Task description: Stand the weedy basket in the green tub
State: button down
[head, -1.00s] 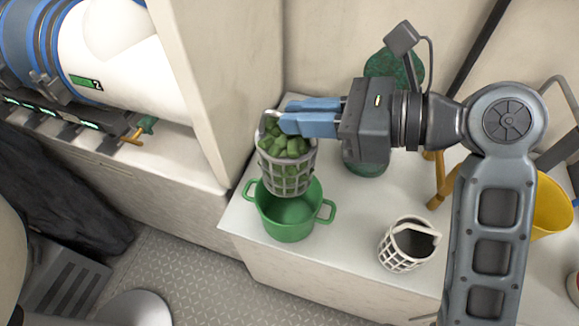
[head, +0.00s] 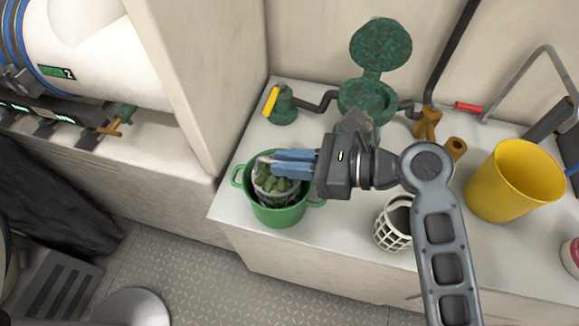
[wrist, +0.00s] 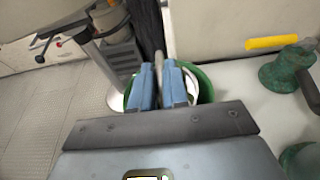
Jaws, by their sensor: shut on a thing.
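The weedy basket (head: 277,184), a grey lattice basket full of green weed, is inside the green tub (head: 278,214), with its rim near the tub's rim. The tub stands on the white bench near its left front edge. My gripper (head: 274,163) has its blue fingers shut on the basket at its top, from the right. In the wrist view the blue fingers (wrist: 161,88) reach over the green tub (wrist: 206,88), and the basket is mostly hidden behind them. Whether the basket rests on the tub's bottom cannot be seen.
An empty white lattice basket (head: 393,225) stands right of the tub, close to my arm. A yellow bucket (head: 513,182) is farther right. A green strainer with its lid open (head: 372,92) and a yellow-handled valve (head: 282,105) are behind. The bench's front edge is close.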

jog(key=shift+f, duration=1.15)
jog(key=c, duration=1.1)
grip_release()
jog(key=v, duration=1.2)
